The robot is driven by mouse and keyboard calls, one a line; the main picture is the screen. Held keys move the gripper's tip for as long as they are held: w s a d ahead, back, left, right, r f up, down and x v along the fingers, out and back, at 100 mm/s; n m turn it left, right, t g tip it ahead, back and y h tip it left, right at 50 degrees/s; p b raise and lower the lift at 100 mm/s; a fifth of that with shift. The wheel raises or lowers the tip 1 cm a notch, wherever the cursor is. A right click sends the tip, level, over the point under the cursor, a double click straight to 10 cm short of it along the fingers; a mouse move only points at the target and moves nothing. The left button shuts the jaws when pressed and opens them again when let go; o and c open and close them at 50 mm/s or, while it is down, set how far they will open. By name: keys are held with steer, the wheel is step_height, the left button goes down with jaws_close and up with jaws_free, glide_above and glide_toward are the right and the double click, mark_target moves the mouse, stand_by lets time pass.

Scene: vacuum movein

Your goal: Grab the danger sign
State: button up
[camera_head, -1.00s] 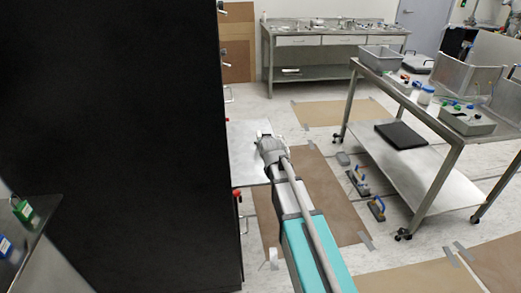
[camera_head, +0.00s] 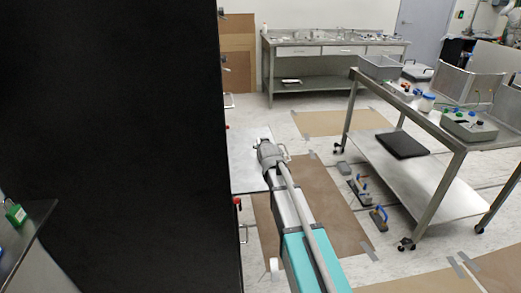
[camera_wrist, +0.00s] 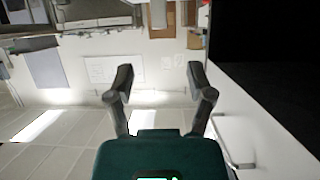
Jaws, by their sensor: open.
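I cannot make out a danger sign in either view. My gripper (camera_wrist: 161,80) is open in the wrist view, its two dark fingers apart with nothing between them. Behind them is a pale wall with faint panels, seen upside down. In the head view my gripper (camera_head: 270,152) is at the far end of my arm, small, beside the right edge of a tall black cabinet (camera_head: 110,140). The cabinet hides much of the left side.
A metal cart (camera_head: 440,190) with bins and bottles stands at the right. A steel bench (camera_head: 330,45) is at the back. Several blue-handled tools (camera_head: 378,218) lie on the floor between my arm and the cart. A green padlock (camera_head: 15,214) is at the left edge.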

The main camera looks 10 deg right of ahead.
steer(key=b+x, duration=0.1)
steer(key=x, duration=0.4)
steer(key=shift+w+f+b, duration=0.15)
steer(key=shift+w+b, duration=0.25)
steer(key=shift+b+x, duration=0.95)
steer(key=shift+x, duration=1.65)
steer(key=shift+s, duration=0.1)
jaws_close()
